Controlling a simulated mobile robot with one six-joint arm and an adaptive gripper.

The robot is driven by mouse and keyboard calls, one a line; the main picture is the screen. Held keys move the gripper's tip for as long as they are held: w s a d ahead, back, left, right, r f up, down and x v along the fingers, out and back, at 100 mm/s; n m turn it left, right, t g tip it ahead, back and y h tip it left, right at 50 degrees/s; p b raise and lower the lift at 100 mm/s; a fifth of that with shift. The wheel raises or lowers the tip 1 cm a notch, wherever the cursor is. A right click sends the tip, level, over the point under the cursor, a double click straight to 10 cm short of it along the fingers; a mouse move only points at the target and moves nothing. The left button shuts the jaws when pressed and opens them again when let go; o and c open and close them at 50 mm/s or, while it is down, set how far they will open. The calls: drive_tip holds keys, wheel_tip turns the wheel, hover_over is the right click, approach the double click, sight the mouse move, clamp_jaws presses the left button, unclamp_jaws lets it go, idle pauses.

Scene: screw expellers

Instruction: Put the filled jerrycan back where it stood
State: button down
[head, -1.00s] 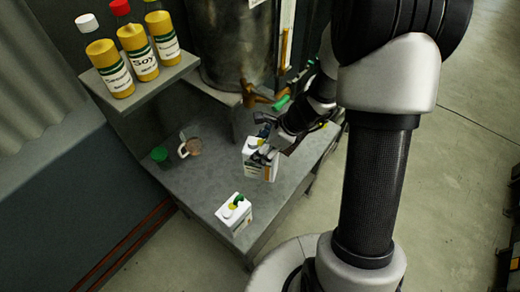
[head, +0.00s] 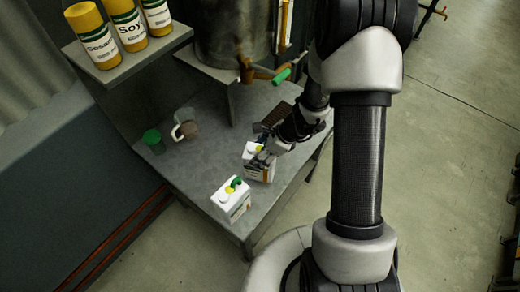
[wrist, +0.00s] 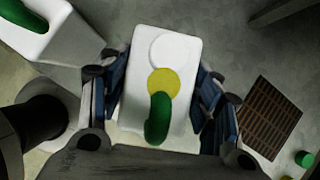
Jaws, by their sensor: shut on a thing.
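My gripper (head: 265,158) is shut on a white jerrycan (head: 256,174) with a yellow cap and a green handle. In the wrist view the held jerrycan (wrist: 180,55) sits upright between the two fingers (wrist: 161,78). It is over the front part of the grey metal table (head: 205,165); whether its base touches the top is hard to tell. A second white jerrycan (head: 230,203) with a green handle stands at the table's front corner, left of the held one and apart from it. It also shows in the wrist view (wrist: 62,38).
A brown slotted grate (head: 277,114) lies behind my gripper, below the green-handled tap (head: 281,76) of a metal tank (head: 232,35). A clear jug (head: 184,128) and a green-lidded jar (head: 152,138) stand at the back left. A shelf (head: 150,50) carries yellow bottles.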

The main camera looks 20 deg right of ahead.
drive_tip(key=shift+f, duration=0.15)
drive_tip(key=c, duration=0.5)
unclamp_jaws()
